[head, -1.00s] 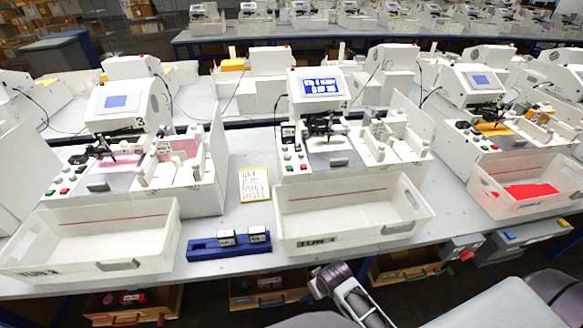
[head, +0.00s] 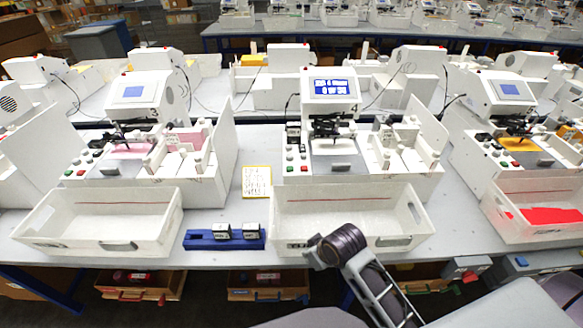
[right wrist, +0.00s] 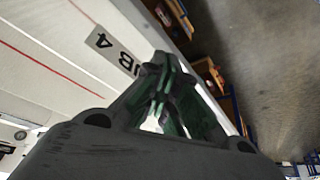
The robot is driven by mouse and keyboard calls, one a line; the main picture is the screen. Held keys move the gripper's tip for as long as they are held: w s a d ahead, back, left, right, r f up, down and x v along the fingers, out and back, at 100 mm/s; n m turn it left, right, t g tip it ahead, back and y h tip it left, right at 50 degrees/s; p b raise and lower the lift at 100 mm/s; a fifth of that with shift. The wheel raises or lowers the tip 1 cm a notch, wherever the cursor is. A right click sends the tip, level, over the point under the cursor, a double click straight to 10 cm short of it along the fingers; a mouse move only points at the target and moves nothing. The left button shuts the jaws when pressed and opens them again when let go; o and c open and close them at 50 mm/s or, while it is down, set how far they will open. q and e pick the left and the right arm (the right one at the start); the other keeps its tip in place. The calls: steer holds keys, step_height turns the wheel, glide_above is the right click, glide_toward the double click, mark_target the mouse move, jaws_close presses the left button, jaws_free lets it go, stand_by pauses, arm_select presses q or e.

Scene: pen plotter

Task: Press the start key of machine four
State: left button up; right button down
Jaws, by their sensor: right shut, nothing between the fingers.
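Machine four (head: 330,125) stands in the middle of the near bench, with a lit blue screen and the number 4 beside it. Its small key panel is left of the plotting bed, with a green key (head: 290,168) and a red key (head: 303,168) at the lower end. I cannot read any key labels. My right gripper (right wrist: 160,78) is shut and empty in the right wrist view, close to the front wall of the labelled tub. In the head view my right arm rises in front of that tub, well short of the keys. My left gripper is out of view.
The white tub (head: 340,200) fills the bench front before machine four. A blue block holder (head: 224,243) and a yellow-edged note (head: 256,182) lie left of it. Machine three (head: 140,120) is left. A tub with red material (head: 550,215) is right.

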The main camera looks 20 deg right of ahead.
steer(key=w+a+r+n+y, duration=0.1)
steer(key=w+a+r+n, duration=0.1)
steer(key=w, duration=0.4)
steer(key=w+a+r+n+t+y, duration=0.1)
steer(key=w+a+r+n, duration=0.2)
steer(key=w, duration=0.3)
steer(key=w+a+r+n+y, duration=0.1)
steer(key=w+a+r+n, duration=0.1)
steer(key=w, duration=0.4)
steer(key=shift+w+a+r+n+t, duration=0.15)
steer(key=shift+a+n+t, duration=0.25)
steer(key=shift+n, duration=0.1)
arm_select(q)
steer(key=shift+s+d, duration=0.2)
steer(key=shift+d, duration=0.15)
arm_select(e)
steer(key=w+d+r+n+t, duration=0.1)
steer(key=w+d+r, duration=0.4)
steer(key=w, duration=0.3)
steer(key=w+d+r+n, duration=0.1)
steer(key=w+d+r, duration=0.4)
steer(key=w, duration=0.3)
steer(key=shift+d+r+t+h, duration=0.3)
steer(key=shift+d+r+t, duration=0.05)
steer(key=shift+d+t, duration=0.05)
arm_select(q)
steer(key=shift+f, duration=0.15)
arm_select(e)
steer(key=shift+f, duration=0.25)
